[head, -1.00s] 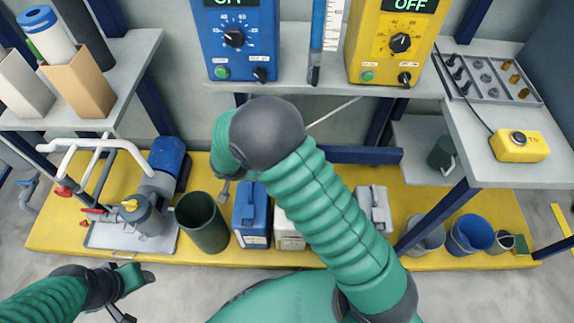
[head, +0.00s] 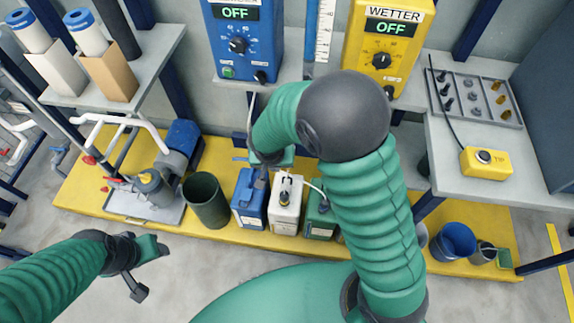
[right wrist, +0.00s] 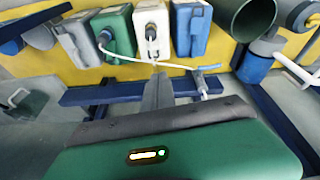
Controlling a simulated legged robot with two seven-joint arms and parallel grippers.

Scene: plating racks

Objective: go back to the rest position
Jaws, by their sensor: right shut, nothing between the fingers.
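My right gripper (head: 261,181) is shut and empty. In the head view it hangs below my bent right forearm, in front of the blue canister (head: 250,200). In the right wrist view its closed fingers (right wrist: 158,88) point towards the row of canisters, with nothing between them. My left gripper (head: 147,269) is at the lower left over the bare floor, its two fingers apart and nothing between them.
A white canister (head: 287,204) and a green canister (head: 319,214) stand beside the blue one on the yellow platform (head: 235,236). A dark green bin (head: 206,203) stands left. A grey shelf (head: 487,140) is at right. The front floor is clear.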

